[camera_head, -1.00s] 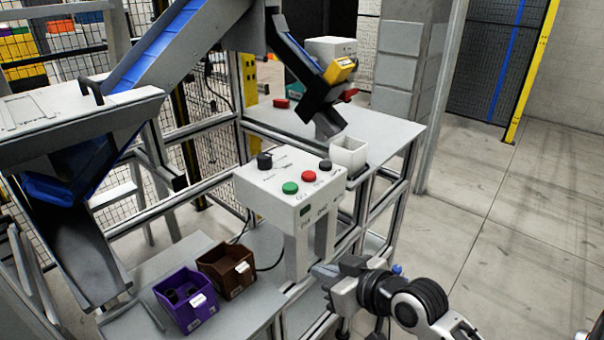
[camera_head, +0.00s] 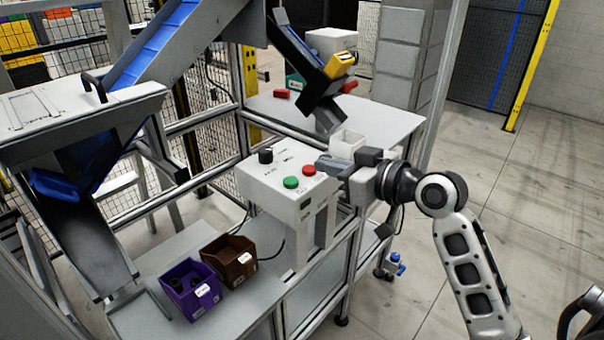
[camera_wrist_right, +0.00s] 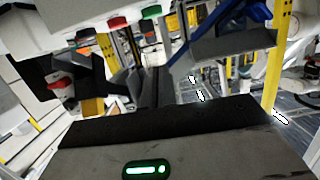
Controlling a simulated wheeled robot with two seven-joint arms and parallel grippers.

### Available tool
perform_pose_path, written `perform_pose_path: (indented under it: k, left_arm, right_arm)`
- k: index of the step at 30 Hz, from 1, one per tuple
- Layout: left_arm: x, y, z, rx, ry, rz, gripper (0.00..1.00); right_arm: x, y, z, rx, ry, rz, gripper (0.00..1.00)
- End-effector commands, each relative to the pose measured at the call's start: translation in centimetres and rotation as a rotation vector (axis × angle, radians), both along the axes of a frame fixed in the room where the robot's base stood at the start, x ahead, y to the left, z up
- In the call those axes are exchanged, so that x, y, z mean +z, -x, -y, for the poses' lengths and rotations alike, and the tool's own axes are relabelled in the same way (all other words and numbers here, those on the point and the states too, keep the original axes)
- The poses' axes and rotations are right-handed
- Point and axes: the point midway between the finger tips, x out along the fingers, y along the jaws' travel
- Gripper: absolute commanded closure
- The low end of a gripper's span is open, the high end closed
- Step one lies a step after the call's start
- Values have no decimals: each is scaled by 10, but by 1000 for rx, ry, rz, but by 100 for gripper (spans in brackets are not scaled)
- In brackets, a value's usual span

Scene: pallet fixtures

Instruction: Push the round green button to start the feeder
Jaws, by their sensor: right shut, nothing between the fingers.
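The round green button (camera_head: 291,182) is on the sloped top of a white control box (camera_head: 262,190), left of a red button (camera_head: 309,170). The green button (camera_wrist_right: 118,22) and the red button (camera_wrist_right: 84,33) also show near the top of the right wrist view. My right gripper (camera_head: 322,165) is shut and empty. Its fingers point left over the right end of the box, close to the red button and right of the green one. They hide the black control there. I cannot tell whether they touch the box. My left gripper is out of view.
A black knob (camera_head: 265,155) sticks up at the box's back left. A purple bin (camera_head: 190,305) and a brown bin (camera_head: 229,275) stand on the lower shelf.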

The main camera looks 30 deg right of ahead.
Motion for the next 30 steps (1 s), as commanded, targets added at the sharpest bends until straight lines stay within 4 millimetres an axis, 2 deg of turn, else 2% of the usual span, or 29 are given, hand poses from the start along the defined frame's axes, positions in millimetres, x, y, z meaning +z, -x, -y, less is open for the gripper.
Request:
perform_pose_path:
  k: [3,9,12,18,30]
  left_arm:
    - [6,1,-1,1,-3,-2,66]
    - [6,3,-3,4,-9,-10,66]
    - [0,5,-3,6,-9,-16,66]
    - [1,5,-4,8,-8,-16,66]
    - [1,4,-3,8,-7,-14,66]
  right_arm:
    - [-2,-26,-10,1,-8,0,100]
    - [-11,-64,-24,2,-5,0,100]
    - [-33,-60,-23,0,-4,-7,100]
    - [-51,-61,-23,-2,-2,-4,100]
    - [-54,-61,-23,-1,0,-2,100]
